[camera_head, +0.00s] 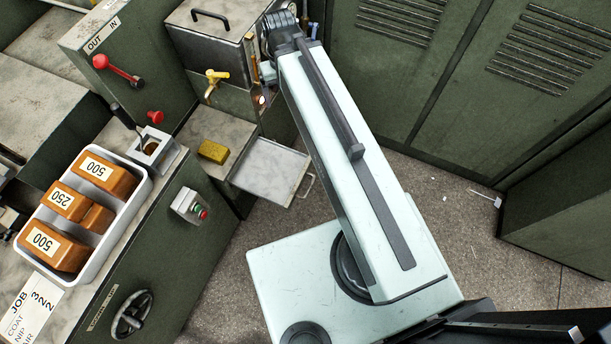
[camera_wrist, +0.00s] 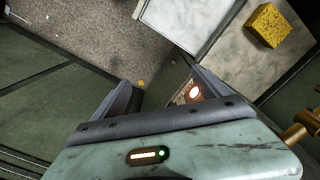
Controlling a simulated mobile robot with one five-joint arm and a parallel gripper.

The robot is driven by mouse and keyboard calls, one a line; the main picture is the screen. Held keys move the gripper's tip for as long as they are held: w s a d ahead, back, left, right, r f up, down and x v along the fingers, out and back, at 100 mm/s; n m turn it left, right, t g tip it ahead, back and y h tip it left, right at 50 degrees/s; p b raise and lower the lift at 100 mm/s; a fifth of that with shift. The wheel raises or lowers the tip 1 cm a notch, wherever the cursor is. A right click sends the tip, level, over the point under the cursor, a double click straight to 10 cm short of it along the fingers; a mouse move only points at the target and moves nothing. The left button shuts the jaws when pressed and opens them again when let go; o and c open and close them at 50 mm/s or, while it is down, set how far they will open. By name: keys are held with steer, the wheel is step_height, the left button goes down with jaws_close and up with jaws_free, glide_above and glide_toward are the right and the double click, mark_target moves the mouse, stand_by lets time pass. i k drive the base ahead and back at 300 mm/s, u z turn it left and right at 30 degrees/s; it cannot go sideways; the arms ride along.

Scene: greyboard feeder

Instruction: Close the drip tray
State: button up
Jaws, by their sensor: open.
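In the wrist view, part of the tray (camera_wrist: 180,20) shows at the top, beyond my fingertips. My gripper (camera_wrist: 160,90) is open, with nothing seen between its fingers, and apart from the tray. In the head view my arm reaches up beside the metal tank, and the gripper is mostly hidden at its end.
A yellow sponge (camera_head: 213,151) lies on the ledge left of the tray; it also shows in the wrist view (camera_wrist: 268,25). A small lit lamp (camera_wrist: 194,92) is near my right finger. Green lockers (camera_head: 400,70) stand at the back right. Floor right of the tray is open.

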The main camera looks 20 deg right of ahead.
mark_target(275, 173)
steer(key=z, duration=0.45)
steer(key=k, duration=2.05)
steer(key=u, duration=0.9)
steer(key=i, duration=1.55)
